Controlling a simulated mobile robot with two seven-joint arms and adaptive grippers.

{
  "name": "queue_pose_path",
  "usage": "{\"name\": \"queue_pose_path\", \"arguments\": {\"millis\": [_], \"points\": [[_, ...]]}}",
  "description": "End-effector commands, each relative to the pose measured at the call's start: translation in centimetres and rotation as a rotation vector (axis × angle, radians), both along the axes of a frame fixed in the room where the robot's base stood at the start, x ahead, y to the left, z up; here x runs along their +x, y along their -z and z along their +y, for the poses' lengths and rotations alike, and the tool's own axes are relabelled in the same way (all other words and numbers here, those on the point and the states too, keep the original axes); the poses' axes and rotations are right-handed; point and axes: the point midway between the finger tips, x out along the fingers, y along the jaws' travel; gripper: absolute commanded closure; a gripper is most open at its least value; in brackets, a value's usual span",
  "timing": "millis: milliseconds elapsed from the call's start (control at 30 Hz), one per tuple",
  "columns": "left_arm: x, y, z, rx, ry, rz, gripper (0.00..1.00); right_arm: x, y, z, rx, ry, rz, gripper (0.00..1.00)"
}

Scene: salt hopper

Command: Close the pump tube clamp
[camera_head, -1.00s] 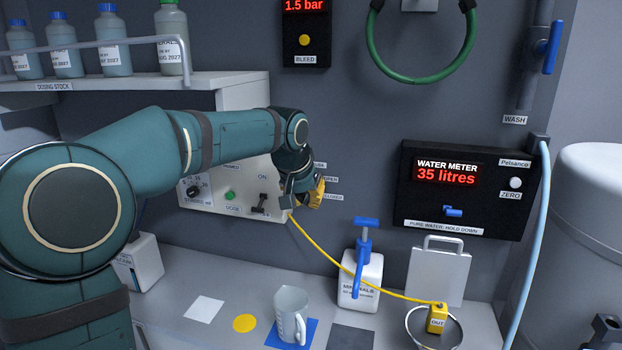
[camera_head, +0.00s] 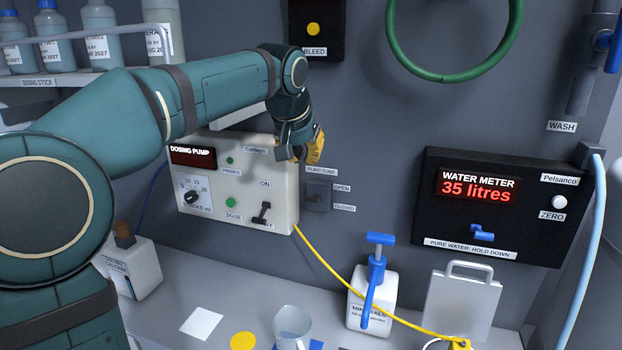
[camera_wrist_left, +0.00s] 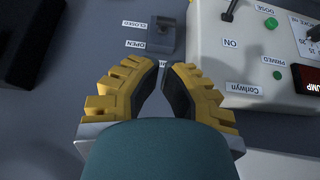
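The pump tube clamp (camera_head: 317,196) is a small dark grey plate with a short lever on the wall, right of the dosing pump panel. Labels OPEN (camera_head: 342,188) and CLOSED (camera_head: 344,208) sit beside it. In the left wrist view the clamp (camera_wrist_left: 163,40) appears upside down, and its lever end seems nearer the CLOSED label (camera_wrist_left: 134,24); the exact setting is hard to tell. My left gripper (camera_head: 315,150) is above the clamp and apart from it. Its yellow fingers (camera_wrist_left: 163,66) are empty, with a narrow gap between the tips. My right gripper is out of view.
The dosing pump panel (camera_head: 240,205) with its switch is close left of the clamp. A yellow tube (camera_head: 340,280) runs from the panel's lower right corner. A water meter (camera_head: 500,207) is at right, a blue-handled minerals bottle (camera_head: 357,305) below. The wall above the clamp's right is clear.

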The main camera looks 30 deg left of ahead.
Motion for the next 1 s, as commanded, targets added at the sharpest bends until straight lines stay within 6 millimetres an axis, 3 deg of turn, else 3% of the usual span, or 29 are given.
{"name": "queue_pose_path", "arguments": {"millis": [600, 800, 1000], "points": [[5.4, 9.4, 1.3, 0.000, -0.001, 0.005, 1.00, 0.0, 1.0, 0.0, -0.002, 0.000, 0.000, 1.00], [6.5, 11.2, 1.6, -0.001, 0.000, 0.004, 1.00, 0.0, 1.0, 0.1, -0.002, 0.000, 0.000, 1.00], [6.8, 11.7, 1.6, 0.000, 0.000, 0.001, 1.00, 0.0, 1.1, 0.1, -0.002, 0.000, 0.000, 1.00]]}}
